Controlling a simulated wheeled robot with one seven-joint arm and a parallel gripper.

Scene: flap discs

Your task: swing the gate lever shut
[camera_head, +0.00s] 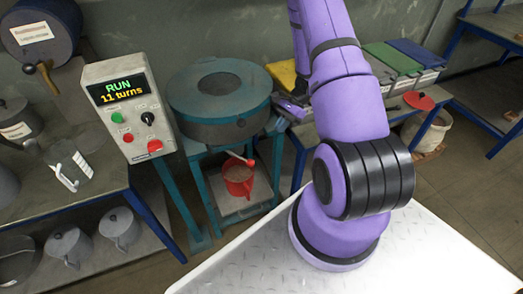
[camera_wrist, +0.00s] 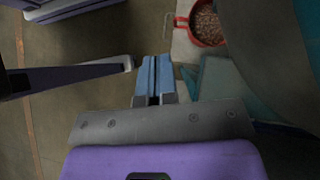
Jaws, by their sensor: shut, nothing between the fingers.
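The teal round machine (camera_head: 220,100) stands on a teal frame left of my arm in the head view. A thin pale lever with a red tip (camera_head: 250,162) sticks out below its drum, just above a red pot (camera_head: 238,185). I take this to be the gate lever. My gripper (camera_head: 291,108) is by the drum's right side, partly hidden by my arm. In the wrist view my gripper (camera_wrist: 152,75) is shut and empty. The red pot (camera_wrist: 207,22), with brown grains in it, lies ahead and to the right. The lever is not clear in this view.
The control box (camera_head: 125,105) reads "RUN 11 turns" and stands left of the machine. A bench (camera_head: 80,200) with grey cans is at the left. Yellow, green and blue boxes (camera_head: 390,58) stand behind my arm. A blue bench leg (camera_wrist: 75,77) crosses the wrist view's left side.

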